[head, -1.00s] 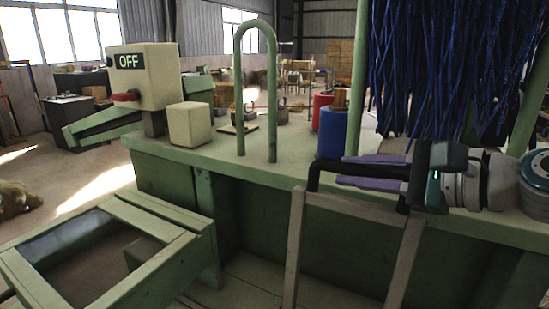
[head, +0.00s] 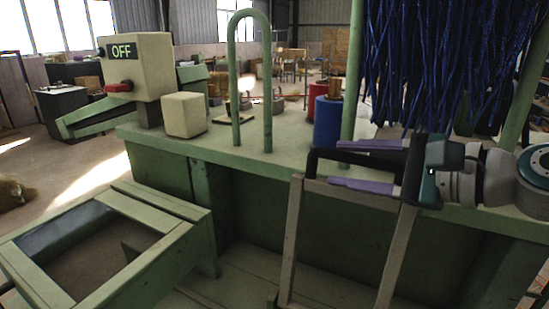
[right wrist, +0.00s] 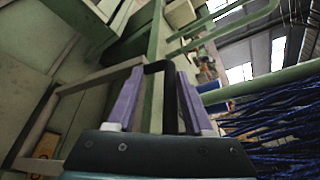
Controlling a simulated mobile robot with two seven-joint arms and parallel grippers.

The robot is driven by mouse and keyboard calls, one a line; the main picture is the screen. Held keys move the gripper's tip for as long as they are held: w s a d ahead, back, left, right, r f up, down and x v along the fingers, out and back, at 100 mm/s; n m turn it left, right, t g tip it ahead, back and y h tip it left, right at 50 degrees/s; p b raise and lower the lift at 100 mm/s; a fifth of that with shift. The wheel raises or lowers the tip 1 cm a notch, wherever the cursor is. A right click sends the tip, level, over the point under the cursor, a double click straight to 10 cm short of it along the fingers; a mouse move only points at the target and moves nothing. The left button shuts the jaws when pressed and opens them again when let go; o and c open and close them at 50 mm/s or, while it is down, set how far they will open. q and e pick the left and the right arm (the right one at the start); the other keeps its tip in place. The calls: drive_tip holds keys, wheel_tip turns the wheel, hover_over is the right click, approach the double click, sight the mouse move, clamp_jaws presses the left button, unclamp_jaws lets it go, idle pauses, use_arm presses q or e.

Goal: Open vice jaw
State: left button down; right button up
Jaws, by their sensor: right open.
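A black handle (head: 352,161) tops a frame with two grey-brown legs (head: 291,240) at the front edge of the green machine. I take this handle frame to be the vice lever; the jaw itself I cannot make out for sure. My right gripper (head: 350,164) comes in from the right and is open. Its two purple fingers lie above and below the black handle, with gaps. In the right wrist view, the black handle (right wrist: 157,66) shows between the fingertips of the right gripper (right wrist: 165,75). My left gripper is not in view.
The green machine top (head: 285,150) carries a green hoop (head: 233,80), a cream block (head: 184,115), an OFF box (head: 137,66), and a blue spool (head: 327,122). Blue bristles (head: 440,65) hang above my right gripper. A low green frame (head: 150,270) stands at front left.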

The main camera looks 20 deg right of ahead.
drive_tip(key=b+v, duration=0.2)
drive_tip(key=v, duration=0.7)
drive_tip(key=shift+s+d, duration=0.2)
drive_tip(key=shift+s, duration=0.15)
drive_tip(key=shift+r, duration=0.1)
